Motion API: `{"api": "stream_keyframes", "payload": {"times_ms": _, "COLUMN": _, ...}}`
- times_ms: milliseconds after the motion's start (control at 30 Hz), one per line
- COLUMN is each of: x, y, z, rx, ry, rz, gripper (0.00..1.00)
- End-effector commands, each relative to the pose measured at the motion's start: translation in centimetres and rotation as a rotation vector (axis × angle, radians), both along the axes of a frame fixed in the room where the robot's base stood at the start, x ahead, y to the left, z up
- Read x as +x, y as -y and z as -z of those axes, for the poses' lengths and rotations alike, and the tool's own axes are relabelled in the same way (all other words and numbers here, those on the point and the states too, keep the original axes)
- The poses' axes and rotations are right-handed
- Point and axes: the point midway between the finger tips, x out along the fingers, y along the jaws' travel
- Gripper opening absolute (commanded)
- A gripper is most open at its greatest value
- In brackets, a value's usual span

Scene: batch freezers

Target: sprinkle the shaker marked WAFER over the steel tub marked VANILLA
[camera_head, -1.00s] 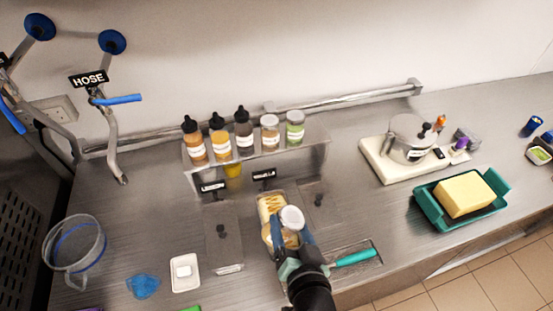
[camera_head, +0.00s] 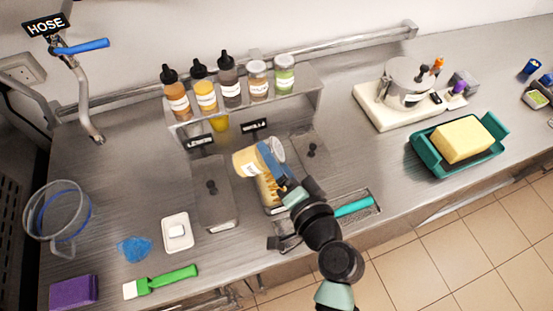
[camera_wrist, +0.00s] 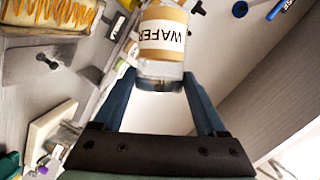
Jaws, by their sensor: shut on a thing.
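The WAFER shaker (camera_head: 246,163) is held in my gripper (camera_head: 272,165), tipped well over and lying across the open steel tub (camera_head: 267,209). The shaker's tan contents are toward the left of the head view. In the wrist view the shaker (camera_wrist: 163,35) shows its WAFER label, with my gripper's blue fingers (camera_wrist: 160,92) on either side of its clear end. The open tub holds a pale yellow filling, partly hidden by shaker and gripper. The tub's black sign (camera_head: 254,125) is too small to read surely. I cannot tell whether anything is falling.
Lidded tubs stand left (camera_head: 216,205) and right (camera_head: 312,165) of the open one. A rear shelf (camera_head: 300,107) holds several bottles and shakers. A teal-handled tool (camera_head: 354,207) lies at right. A white dish (camera_head: 177,233) and green brush (camera_head: 168,280) lie left.

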Motion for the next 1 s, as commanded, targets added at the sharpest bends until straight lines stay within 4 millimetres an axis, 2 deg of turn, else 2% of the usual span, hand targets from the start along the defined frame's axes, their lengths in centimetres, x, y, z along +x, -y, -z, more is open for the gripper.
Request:
{"api": "stream_keyframes", "payload": {"times_ms": 33, "x": 0.0, "y": 0.0, "z": 1.1, "rx": 0.038, "ry": -0.002, "rz": 0.001, "gripper": 0.16}}
{"api": "stream_keyframes", "payload": {"times_ms": 1000, "x": 0.0, "y": -0.1, "z": 10.6, "rx": 0.687, "ry": -0.046, "rz": 0.0, "gripper": 0.16}}
